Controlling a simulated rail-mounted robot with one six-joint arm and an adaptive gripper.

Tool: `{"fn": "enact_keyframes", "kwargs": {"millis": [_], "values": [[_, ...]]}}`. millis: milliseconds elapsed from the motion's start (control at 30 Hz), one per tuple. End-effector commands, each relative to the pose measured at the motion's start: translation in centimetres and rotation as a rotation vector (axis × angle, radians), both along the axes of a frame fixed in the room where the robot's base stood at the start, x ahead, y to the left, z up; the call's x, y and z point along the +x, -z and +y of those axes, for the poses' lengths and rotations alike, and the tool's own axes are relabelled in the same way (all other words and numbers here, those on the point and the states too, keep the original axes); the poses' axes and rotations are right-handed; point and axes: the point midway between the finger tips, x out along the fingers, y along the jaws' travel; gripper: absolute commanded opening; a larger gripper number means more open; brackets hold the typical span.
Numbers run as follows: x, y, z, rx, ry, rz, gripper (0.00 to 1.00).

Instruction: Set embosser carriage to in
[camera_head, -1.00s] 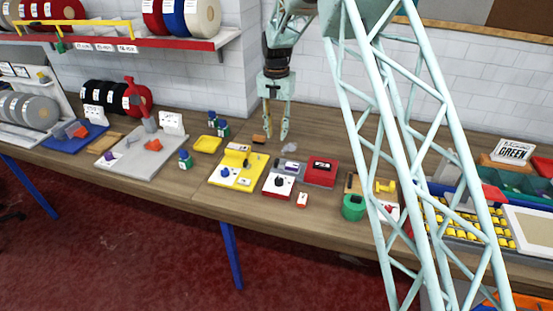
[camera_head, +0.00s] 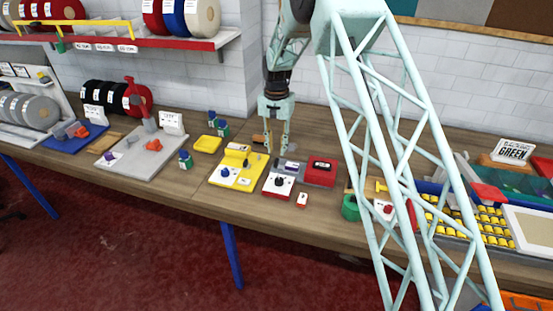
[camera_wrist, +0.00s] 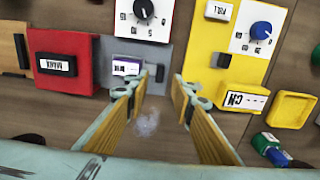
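No part is legibly marked as the embosser carriage, so I cannot tell its setting. A grey unit (camera_wrist: 115,83) carries a red block (camera_wrist: 62,60) with a white label, a white dial plate with a black knob (camera_wrist: 143,9), a small purple-and-white display (camera_wrist: 127,66) and a small dark tab (camera_wrist: 160,73). In the head view its red block (camera_head: 320,171) is at the right. My gripper (camera_head: 276,150) points down behind this unit; in the wrist view my gripper (camera_wrist: 158,88) is open and empty, its fingertips near the display and tab, apart from each other.
A yellow unit (camera_wrist: 205,45) with a blue knob (camera_wrist: 261,30) stands beside the grey unit. A pale smudge (camera_wrist: 147,123) lies on the wood between my fingers. Bare bench (camera_head: 318,130) lies behind.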

Motion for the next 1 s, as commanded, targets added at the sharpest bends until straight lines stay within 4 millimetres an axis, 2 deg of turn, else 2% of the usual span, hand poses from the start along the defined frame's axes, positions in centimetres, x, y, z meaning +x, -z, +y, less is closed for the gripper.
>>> {"fn": "enact_keyframes", "kwargs": {"millis": [300, 500, 967, 1000], "values": [[0.0, 4.1, 0.0, 0.0, 0.0, 0.001, 0.23], [0.0, 5.5, 0.0, 0.0, 0.0, 0.001, 0.23], [0.0, 6.1, 0.0, 0.0, 0.0, 0.0, 0.23], [0.0, 6.1, 0.0, 0.0, 0.0, 0.0, 0.19]]}}
